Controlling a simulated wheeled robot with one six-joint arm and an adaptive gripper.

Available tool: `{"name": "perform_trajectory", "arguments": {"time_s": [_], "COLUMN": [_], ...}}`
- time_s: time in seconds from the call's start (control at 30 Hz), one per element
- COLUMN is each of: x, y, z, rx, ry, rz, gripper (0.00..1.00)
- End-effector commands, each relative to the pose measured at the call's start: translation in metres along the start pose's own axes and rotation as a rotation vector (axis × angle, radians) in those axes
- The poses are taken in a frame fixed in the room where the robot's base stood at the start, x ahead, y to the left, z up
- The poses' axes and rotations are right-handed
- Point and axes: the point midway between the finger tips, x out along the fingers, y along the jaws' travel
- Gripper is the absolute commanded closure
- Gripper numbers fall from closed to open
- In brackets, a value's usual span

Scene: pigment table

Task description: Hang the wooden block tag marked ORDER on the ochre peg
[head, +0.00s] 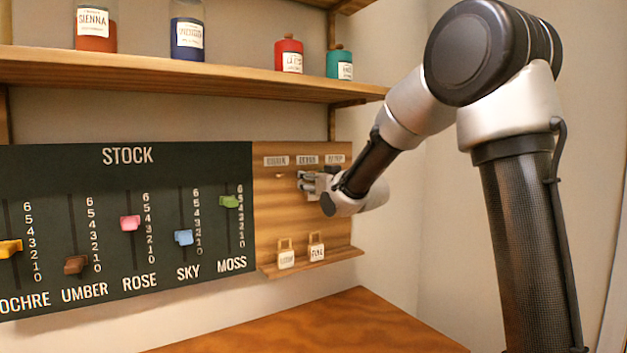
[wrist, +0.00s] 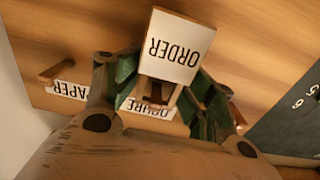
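The ORDER tag (wrist: 178,47) is a pale block with a wooden loop (wrist: 157,92), upside down in the wrist view. My gripper (wrist: 165,78) has a finger on each side of it and appears shut on it. The label reading OCHRE (wrist: 150,108) is on the board just behind the loop. A dark brown piece shows within the loop; I cannot tell whether it is the ochre peg or whether the loop is around it. In the head view my gripper (head: 308,182) is at the board under the middle label (head: 307,159), the tag not clearly visible.
The PAPER label (wrist: 68,90) and its peg (wrist: 62,70) are beside my gripper. Two other tags (head: 286,257) (head: 317,250) stand on the ledge (head: 330,259) below. The STOCK board (head: 128,215) adjoins on the left; a shelf (head: 200,78) with jars runs above.

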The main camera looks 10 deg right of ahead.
Motion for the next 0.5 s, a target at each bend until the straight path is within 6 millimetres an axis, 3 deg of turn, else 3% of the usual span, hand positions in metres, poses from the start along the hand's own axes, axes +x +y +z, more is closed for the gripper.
{"name": "perform_trajectory", "arguments": {"time_s": [0.07,0.5], "x": [0.0028,-0.0012], "y": [-0.0016,-0.0006], "z": [0.0060,0.0047], "rx": [-0.002,0.000], "ry": [-0.012,-0.009], "rz": [-0.004,-0.001], "gripper": [0.33,0.33]}}
